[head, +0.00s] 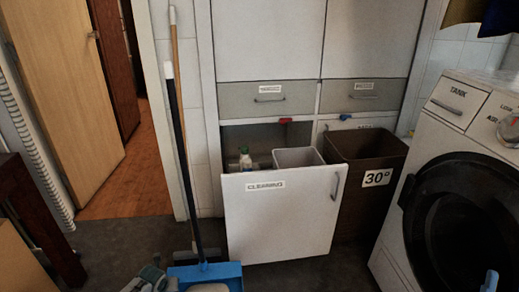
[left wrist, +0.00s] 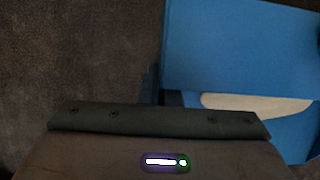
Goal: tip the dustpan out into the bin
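The blue dustpan (head: 222,272) stands on the dark floor at the bottom of the head view, with a long dark handle (head: 185,150) rising from it. A pale patch lies in its pan; I cannot tell what it is. In the left wrist view the dustpan (left wrist: 240,45) fills the upper right, with the pale patch below its blue top. My left gripper (head: 153,279) is just left of the dustpan, low down; its fingers are not clear. A grey bin (head: 298,157) sits inside the pulled-out cabinet drawer. A small bluish tip at bottom right may be my right gripper (head: 490,281).
The drawer front (head: 285,215) reads CLEANING; a bottle (head: 245,160) stands behind it. A brown basket (head: 372,165) marked 30° is right of it, then a washing machine (head: 455,180). A wooden broom handle (head: 175,45) leans behind the dustpan handle.

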